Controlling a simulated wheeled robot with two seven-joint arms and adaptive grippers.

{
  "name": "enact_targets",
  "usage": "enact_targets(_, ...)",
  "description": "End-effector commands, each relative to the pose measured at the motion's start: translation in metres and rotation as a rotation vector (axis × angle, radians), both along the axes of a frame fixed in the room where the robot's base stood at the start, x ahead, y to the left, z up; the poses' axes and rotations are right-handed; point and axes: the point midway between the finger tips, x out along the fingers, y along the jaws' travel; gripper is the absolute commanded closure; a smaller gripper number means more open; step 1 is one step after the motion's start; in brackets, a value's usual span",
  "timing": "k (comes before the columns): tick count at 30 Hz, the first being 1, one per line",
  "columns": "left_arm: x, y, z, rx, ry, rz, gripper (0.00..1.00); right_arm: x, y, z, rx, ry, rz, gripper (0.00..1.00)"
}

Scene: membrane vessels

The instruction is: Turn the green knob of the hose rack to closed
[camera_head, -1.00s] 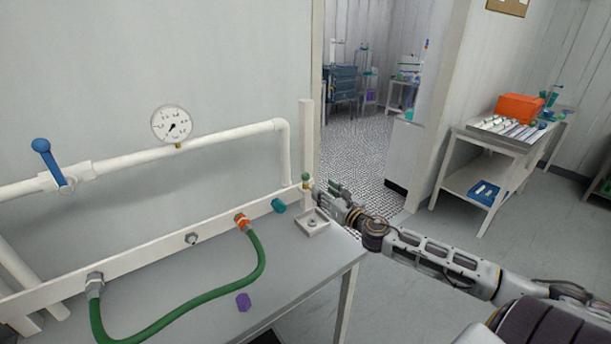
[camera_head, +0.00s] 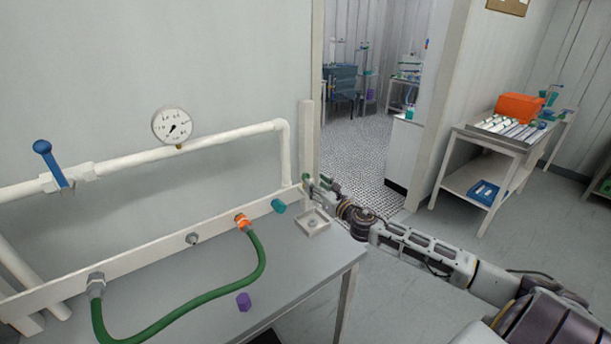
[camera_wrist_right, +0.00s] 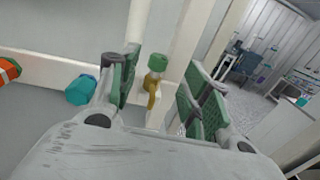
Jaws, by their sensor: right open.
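The green knob (camera_wrist_right: 157,62) sits on a brass stem (camera_wrist_right: 152,88) in the right wrist view. In the head view the knob (camera_head: 305,177) is small, at the right end of the white hose rack rail (camera_head: 140,252). My right gripper (camera_wrist_right: 163,92) is open, with green pads on both fingers. In the wrist view the knob shows between the two fingers, with gaps on both sides; whether it lies fully within the jaws I cannot tell. In the head view the right gripper (camera_head: 319,184) is beside the knob. My left gripper is out of view.
A green hose (camera_head: 258,270) with an orange fitting (camera_head: 242,221) hangs from the rail over the grey table. A white post (camera_head: 305,140) stands behind the knob.

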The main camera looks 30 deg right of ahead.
Motion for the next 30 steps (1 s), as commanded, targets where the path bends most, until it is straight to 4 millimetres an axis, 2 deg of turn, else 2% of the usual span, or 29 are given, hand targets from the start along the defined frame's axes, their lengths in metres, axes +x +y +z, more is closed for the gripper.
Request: enact_targets(30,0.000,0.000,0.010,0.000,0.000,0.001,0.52,0.055,0.001,0.001,0.003,-0.001,-0.002,0.52)
